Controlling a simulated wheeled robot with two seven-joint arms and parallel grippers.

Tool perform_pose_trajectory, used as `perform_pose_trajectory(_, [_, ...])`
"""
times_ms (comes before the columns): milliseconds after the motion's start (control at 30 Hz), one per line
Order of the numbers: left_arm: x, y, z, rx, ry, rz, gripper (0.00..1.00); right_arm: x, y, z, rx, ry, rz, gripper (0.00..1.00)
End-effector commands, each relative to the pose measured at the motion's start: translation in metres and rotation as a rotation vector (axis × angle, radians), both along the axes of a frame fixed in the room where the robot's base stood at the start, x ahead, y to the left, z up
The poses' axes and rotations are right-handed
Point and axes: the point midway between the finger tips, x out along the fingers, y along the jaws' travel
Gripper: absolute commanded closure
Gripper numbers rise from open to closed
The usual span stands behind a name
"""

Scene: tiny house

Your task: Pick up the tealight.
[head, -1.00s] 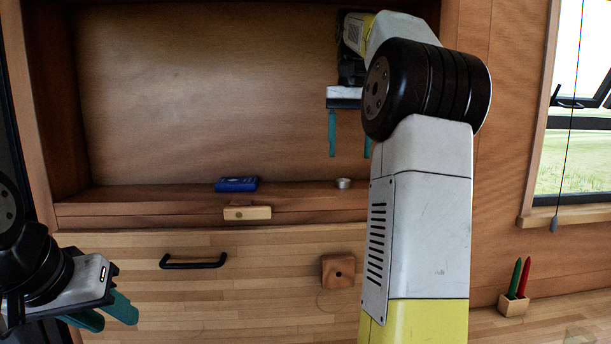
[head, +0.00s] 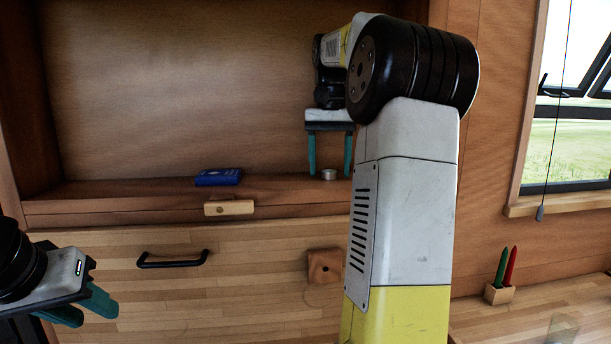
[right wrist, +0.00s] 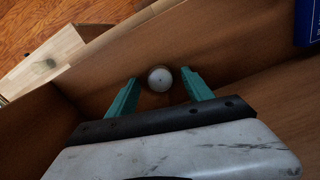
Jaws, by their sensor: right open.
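The tealight (head: 328,174) is a small silver cup on the wooden shelf in the head view. In the right wrist view my right gripper (right wrist: 160,84) is open, with the tealight between the fingertips and gaps on both sides. My left gripper (head: 92,312) is at the lower left, its teal fingers apart, far from the tealight.
A blue box (head: 218,177) lies on the shelf (head: 120,196), left of the tealight. A wooden block (head: 229,208) is at the shelf's front edge. Below are a black handle (head: 172,260) and a wooden knob (head: 324,266). A holder (head: 499,293) with green and red sticks stands at right.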

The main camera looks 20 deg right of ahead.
Motion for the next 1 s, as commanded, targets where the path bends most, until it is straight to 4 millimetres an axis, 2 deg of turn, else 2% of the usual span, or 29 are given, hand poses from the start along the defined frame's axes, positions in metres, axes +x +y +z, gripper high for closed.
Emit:
perform_pose_trajectory(233, [0.0001,0.0,0.0001,0.0,0.0,0.0,0.64,0.0001,0.0,-0.0019,0.0,-0.001,0.0,0.4])
perform_pose_trajectory(533, [0.0,0.0,0.0,0.0,0.0,0.0,0.64,0.0001,0.0,-0.0017,0.0,-0.001,0.0,0.99])
perform_pose_trajectory(833, [0.0,0.0,0.0,0.0,0.0,0.0,0.64,0.0001,0.0,-0.0007,0.0,-0.001,0.0,1.0])
perform_pose_trajectory(1000, [0.0,0.0,0.0,0.0,0.0,0.0,0.64,0.0007,-0.0001,0.0074,0.0,-0.003,0.0,1.0])
